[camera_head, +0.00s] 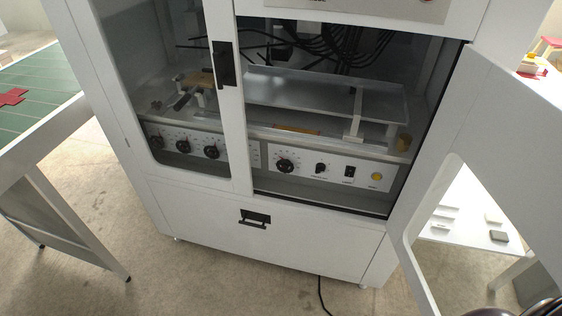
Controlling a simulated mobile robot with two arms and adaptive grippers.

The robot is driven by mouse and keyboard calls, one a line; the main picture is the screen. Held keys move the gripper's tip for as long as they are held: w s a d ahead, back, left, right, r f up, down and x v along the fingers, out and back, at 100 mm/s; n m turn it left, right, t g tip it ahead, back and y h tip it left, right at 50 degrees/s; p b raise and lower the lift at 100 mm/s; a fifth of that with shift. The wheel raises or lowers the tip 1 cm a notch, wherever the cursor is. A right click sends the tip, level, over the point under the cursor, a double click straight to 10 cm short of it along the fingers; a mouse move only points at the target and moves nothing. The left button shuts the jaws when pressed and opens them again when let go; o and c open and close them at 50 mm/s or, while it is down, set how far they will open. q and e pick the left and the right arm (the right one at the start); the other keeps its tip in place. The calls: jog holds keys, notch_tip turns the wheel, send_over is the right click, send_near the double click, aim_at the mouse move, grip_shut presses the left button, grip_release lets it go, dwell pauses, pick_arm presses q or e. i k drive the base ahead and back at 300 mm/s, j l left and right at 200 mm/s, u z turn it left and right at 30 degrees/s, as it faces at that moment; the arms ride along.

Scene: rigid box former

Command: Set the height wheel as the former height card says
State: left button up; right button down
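A white machine cabinet has an open right bay with a control panel (335,180). On this panel are a large black dial (285,165), a smaller black knob (320,168), a black switch (349,172) and a yellow button (376,177). Behind the closed left door's window is another panel with several black knobs (211,152). The labels are too small to read, so I cannot tell which is the height wheel. I cannot make out a former height card.
The right door (480,130) stands open toward me. The left door has a black handle (223,65); a lower drawer has another (255,218). A green-topped table (40,95) stands left. A white table (465,235) with small items shows through the door's window.

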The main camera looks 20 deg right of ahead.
aim_at(286, 163)
jog(key=z, duration=1.55)
jog(key=i+l+z, duration=0.1)
jog(key=l, duration=0.3)
jog(key=i+l+z, duration=0.15)
jog(key=l, duration=0.25)
jog(key=i+l+z, duration=0.1)
jog(key=l, duration=0.25)
jog(key=i+l+z, duration=0.15)
jog(key=i+l, duration=0.1)
jog(key=l, duration=0.1)
